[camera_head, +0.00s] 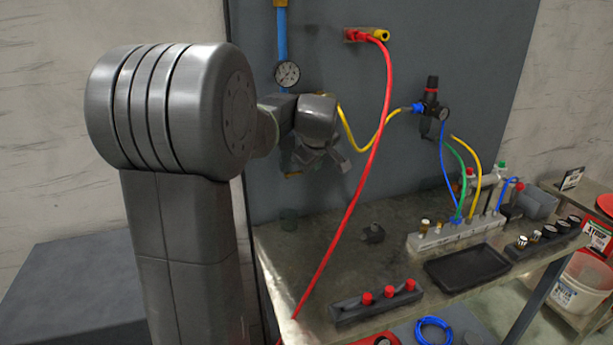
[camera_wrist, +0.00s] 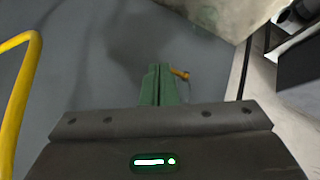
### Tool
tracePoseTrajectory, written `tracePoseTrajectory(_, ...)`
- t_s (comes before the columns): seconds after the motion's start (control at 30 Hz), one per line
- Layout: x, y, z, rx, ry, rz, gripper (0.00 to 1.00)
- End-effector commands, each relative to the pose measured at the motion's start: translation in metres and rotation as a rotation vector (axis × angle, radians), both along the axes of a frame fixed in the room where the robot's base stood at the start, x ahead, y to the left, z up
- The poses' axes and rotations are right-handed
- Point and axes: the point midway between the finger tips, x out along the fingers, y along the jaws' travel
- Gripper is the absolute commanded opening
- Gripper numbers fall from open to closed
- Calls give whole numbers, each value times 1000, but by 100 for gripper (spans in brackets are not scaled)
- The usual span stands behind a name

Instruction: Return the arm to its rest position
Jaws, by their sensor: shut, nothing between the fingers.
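My arm rises in the left half of the head view, and its wrist end hangs in front of the grey back panel (camera_head: 440,60), above the far left of the metal bench (camera_head: 300,250). My gripper shows clearly in the wrist view, where its two green fingers (camera_wrist: 160,82) lie together, shut and empty. In the head view the fingers are hard to make out behind the wrist links. A small orange-brown piece (camera_wrist: 181,73) shows beside the fingertips in the wrist view; I cannot tell whether it touches them.
A red hose (camera_head: 368,165) hangs from the panel down across the bench, just right of my wrist. A yellow hose (camera_head: 352,140) curves close behind it. A gauge (camera_head: 287,74) is above my wrist. A black tray (camera_head: 467,269) and a red-capped block (camera_head: 376,302) occupy the bench front.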

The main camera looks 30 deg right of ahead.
Motion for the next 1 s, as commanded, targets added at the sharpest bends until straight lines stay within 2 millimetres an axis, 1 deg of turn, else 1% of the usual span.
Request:
tracePoseTrajectory(0.13,-8,-4,11,1,-1,0,0)
tracePoseTrajectory(0.3,-10,-5,15,0,-1,0,0)
tracePoseTrajectory(0.8,-9,-5,14,1,0,0,0)
tracePoseTrajectory(0.87,-8,-4,12,2,1,1,0)
tracePoseTrajectory(1.0,0,0,0,3,3,2,0)
